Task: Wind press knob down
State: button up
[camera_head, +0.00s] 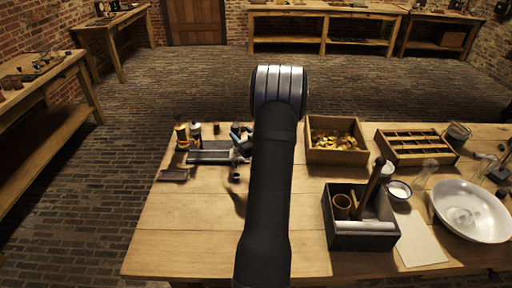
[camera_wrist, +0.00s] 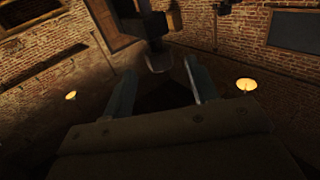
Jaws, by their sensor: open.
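A low press-like device with a flat grey bed (camera_head: 208,156) lies on the left of the wooden table in the head view. I cannot clearly pick out its knob there. My gripper (camera_head: 238,150) shows partly beside my arm, at the right end of this device; my arm hides the rest. In the wrist view my gripper (camera_wrist: 160,84) has its two blue-grey fingers spread apart. A dark upright part with a pale rounded end (camera_wrist: 158,62) shows between and beyond them. I cannot tell whether it is the knob or whether a finger touches it.
Small cans (camera_head: 182,136) stand at the device's left, and a dark block (camera_head: 174,175) lies in front. Right of my arm are a box of brass pieces (camera_head: 336,156), a slotted rack (camera_head: 416,158), a dark tool box (camera_head: 362,241) and a white bowl (camera_head: 470,190). The table's front left is clear.

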jog(key=v, duration=1)
jog(key=shift+s+d, duration=0.2)
jog(key=shift+s, duration=0.05)
jog(key=shift+w, duration=0.15)
jog(key=x, duration=1.7)
jog(key=shift+a, duration=0.2)
jog(key=shift+w, duration=0.1)
jog(key=shift+d+n+g+y, duration=0.1)
jog(key=shift+n+g+y, duration=0.2)
jog(key=shift+y, duration=0.1)
jog(key=v, duration=1.7)
notch_tip(320, 180, up, 9)
jog(key=m+t+h, duration=0.7)
jog(key=t+h, duration=0.2)
jog(key=h, duration=0.3)
send_over(233, 125)
jog(key=d, duration=0.4)
jog(key=shift+a+r, duration=0.2)
jog(key=shift+a, duration=0.05)
